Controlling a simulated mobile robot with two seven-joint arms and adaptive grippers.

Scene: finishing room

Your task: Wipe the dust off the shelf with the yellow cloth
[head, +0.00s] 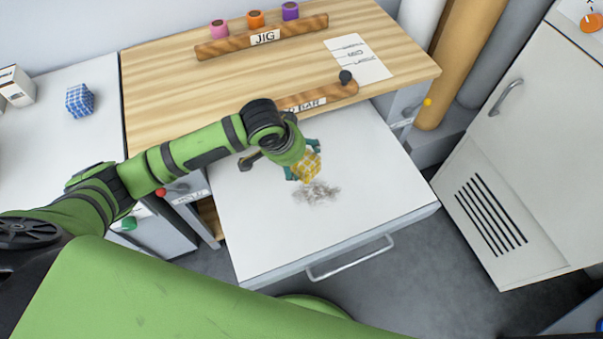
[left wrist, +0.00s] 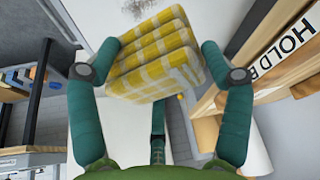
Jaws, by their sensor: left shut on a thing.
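A yellow-and-white checked cloth (head: 306,166) is folded into a thick pad. My left gripper (head: 302,161) is shut on it, and in the left wrist view the cloth (left wrist: 155,58) sits between the two teal fingers. A grey patch of dust (head: 317,193) lies on the white pull-out shelf (head: 375,205), just in front of the cloth in the head view. The dust also shows in part at the top of the left wrist view (left wrist: 137,8). Whether the cloth touches the shelf I cannot tell. My right gripper is not in view.
A wooden worktop (head: 180,85) stands behind the shelf, with a jig bar (head: 262,38), a partly hidden hold bar (head: 318,97) and a paper sheet (head: 358,58). A blue checked cloth (head: 80,99) lies on the left counter. The shelf's front area is clear above its handle (head: 350,260).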

